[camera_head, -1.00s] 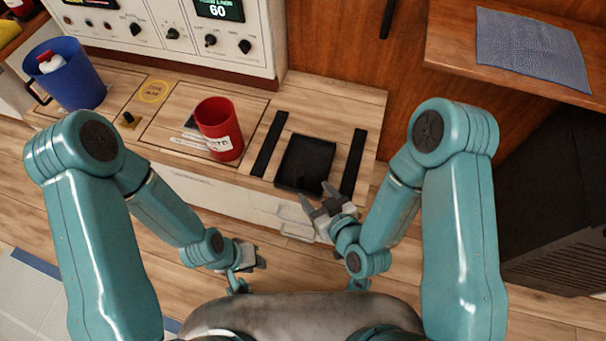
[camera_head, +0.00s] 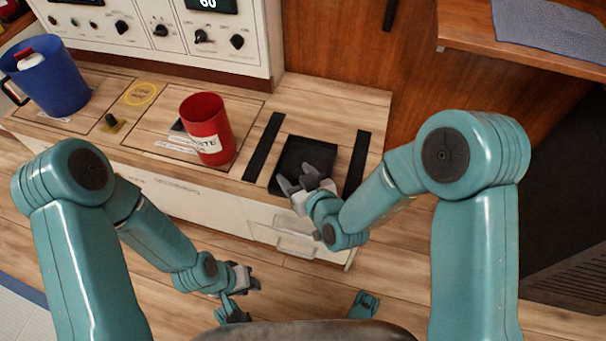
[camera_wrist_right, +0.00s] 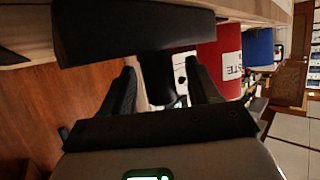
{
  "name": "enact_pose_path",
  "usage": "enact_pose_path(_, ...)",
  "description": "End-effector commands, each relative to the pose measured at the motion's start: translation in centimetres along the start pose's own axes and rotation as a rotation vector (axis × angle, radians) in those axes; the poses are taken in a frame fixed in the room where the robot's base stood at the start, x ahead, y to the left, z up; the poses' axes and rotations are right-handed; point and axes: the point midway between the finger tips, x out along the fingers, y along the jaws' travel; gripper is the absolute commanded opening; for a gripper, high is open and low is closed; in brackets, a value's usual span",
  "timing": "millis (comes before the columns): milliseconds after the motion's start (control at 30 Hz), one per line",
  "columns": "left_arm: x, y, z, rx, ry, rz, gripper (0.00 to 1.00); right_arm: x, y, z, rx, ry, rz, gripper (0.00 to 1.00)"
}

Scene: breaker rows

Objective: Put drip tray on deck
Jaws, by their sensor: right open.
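The drip tray looks to be the black square tray (camera_head: 312,150) on the wooden counter top (camera_head: 345,98), lying between two black strips. My right gripper (camera_head: 298,184) is open, with its fingertips at the near edge of the tray and partly covering it; I cannot tell if they touch.
A red labelled cup (camera_head: 206,125) stands left of the strips (camera_head: 263,147) (camera_head: 356,162). A blue jug (camera_head: 48,80) with a white item stands farther left. A panel with knobs (camera_head: 200,36) rises behind. A wooden shelf (camera_head: 470,38) with a blue-grey mat (camera_head: 555,28) juts in at upper right.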

Motion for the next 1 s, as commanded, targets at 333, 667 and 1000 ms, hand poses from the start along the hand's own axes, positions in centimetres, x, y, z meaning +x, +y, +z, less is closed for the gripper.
enact_pose_path(333, 0.4, -0.2, -0.1, -0.004, 0.004, -0.001, 0.29, 1.9, -0.1, 0.0, 0.0, 0.0, -0.001, 0.61)
enact_pose_path(667, 0.4, -0.2, -0.1, -0.003, 0.004, 0.0, 0.29, 1.9, 0.0, -0.1, 0.0, 0.002, 0.0, 0.0)
enact_pose_path(1000, -0.1, 0.0, -0.1, -0.001, 0.001, 0.0, 0.29, 1.4, 0.0, -1.3, -0.001, 0.004, 0.0, 0.0)
